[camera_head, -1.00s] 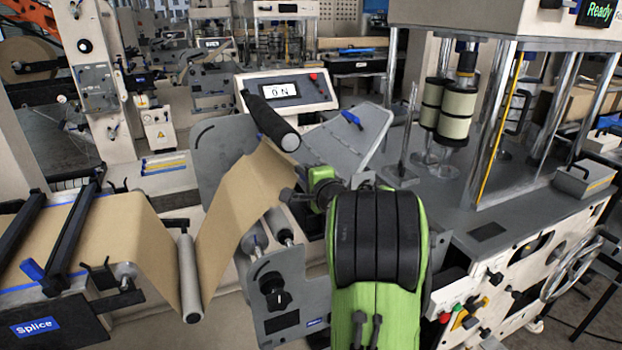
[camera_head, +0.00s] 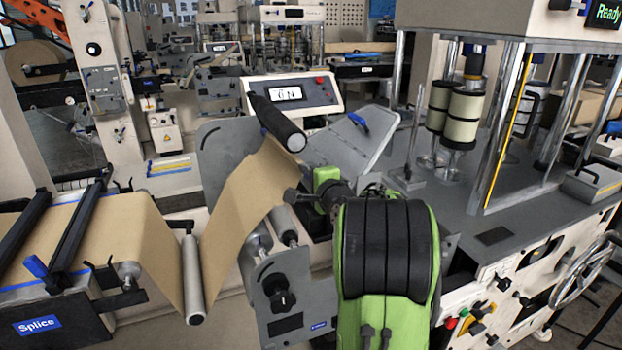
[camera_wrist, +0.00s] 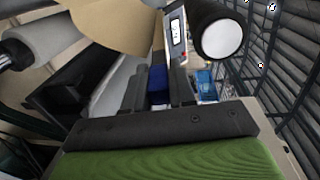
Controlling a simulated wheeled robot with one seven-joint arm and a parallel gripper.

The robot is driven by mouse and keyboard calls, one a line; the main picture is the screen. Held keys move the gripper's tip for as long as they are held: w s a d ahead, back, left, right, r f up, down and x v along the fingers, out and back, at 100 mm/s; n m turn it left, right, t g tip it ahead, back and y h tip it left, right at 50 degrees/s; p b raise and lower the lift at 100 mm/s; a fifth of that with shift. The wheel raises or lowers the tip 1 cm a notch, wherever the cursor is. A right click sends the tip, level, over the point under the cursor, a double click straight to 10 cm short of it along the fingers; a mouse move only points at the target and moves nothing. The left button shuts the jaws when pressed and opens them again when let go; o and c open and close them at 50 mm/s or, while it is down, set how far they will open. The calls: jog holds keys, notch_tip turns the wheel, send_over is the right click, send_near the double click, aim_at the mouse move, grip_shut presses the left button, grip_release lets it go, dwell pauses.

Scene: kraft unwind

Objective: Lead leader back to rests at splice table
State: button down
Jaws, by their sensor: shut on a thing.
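The leader is a brown kraft web (camera_head: 245,195). It leaves the splice table (camera_head: 60,322) at the left, dips at a pale roller (camera_head: 193,280) and rises to a black roller (camera_head: 277,122). My gripper (camera_wrist: 158,88) is shut on a blue piece (camera_wrist: 157,78) just below the brown web (camera_wrist: 110,25) in the wrist view. I cannot tell whether this piece belongs to the leader. In the head view my green arm hides the fingertips, right of the rising web. Two black bars (camera_head: 75,232) lie across the splice table, but I cannot make out the rests.
A grey plate with a knob (camera_head: 280,300) stands below and left of my arm. A tilted grey panel (camera_head: 345,140) is behind it. A press with steel columns (camera_head: 505,120) and a handwheel (camera_head: 580,275) stands at the right. A display (camera_head: 290,93) is behind the black roller.

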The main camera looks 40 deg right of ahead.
jog(key=shift+f+t+b, duration=0.5)
jog(key=shift+f+b, duration=0.4)
jog(key=shift+b, duration=1.55)
jog(key=shift+r, duration=0.1)
jog(key=shift+a, duration=0.35)
jog(key=w+a+b, duration=0.1)
jog(key=w+a, duration=0.2)
jog(key=a, duration=0.9)
jog(key=w+a+b, duration=0.2)
jog(key=w+a, duration=0.2)
jog(key=a, duration=0.8)
jog(key=shift+a+f+b, duration=0.1)
jog(key=shift+f+b, duration=0.1)
jog(key=shift+b, duration=0.1)
